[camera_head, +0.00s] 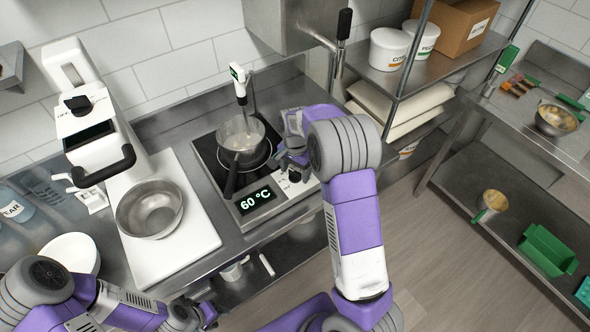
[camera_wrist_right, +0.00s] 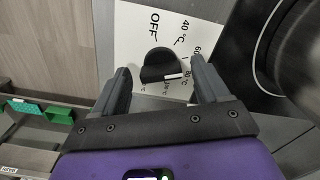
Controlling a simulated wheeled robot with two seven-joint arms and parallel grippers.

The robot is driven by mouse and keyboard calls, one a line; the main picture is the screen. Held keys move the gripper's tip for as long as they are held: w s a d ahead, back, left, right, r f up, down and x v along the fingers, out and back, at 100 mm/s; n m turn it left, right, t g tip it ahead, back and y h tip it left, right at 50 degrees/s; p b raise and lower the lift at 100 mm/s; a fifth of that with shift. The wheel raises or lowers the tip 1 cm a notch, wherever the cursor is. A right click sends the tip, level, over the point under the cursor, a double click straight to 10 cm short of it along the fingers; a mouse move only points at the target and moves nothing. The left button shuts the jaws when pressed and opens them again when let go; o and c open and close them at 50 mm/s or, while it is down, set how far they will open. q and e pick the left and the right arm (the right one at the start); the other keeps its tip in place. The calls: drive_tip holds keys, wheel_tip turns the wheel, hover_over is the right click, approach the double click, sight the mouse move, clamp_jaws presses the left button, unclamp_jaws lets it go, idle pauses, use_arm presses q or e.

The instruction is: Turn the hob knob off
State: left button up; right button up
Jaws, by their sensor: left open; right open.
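The black hob knob (camera_wrist_right: 160,58) shows in the right wrist view on a white dial plate (camera_wrist_right: 130,40) printed with OFF and temperature marks. A small white mark is on its lower right side, away from OFF. My right gripper (camera_wrist_right: 160,67) is open, with one finger on each side of the knob; I cannot tell whether they touch it. In the head view, my right gripper (camera_head: 292,158) is over the front right of the hob (camera_head: 210,155), largely covering the knob. The hob display (camera_head: 257,201) reads 60 °C. My left gripper (camera_head: 200,314) is open, low at the front.
A pot (camera_head: 241,136) with a probe in it stands on the hob, its handle pointing forward. A metal bowl (camera_head: 150,208) on a white board (camera_head: 178,245) and a white machine (camera_head: 95,125) are left of the hob. Shelving (camera_head: 385,82) stands to the right.

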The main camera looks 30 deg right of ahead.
drive_tip(key=c, duration=1.1)
drive_tip(key=shift+o, duration=0.2)
drive_tip(key=shift+n, duration=0.4)
drive_tip(key=n, duration=0.3)
drive_tip(key=shift+n, duration=0.4)
drive_tip(key=n, duration=0.4)
drive_tip(key=shift+p, duration=0.3)
drive_tip(key=n, duration=0.5)
drive_tip(key=shift+w+n, duration=0.1)
drive_tip(key=shift+n, duration=2.1)
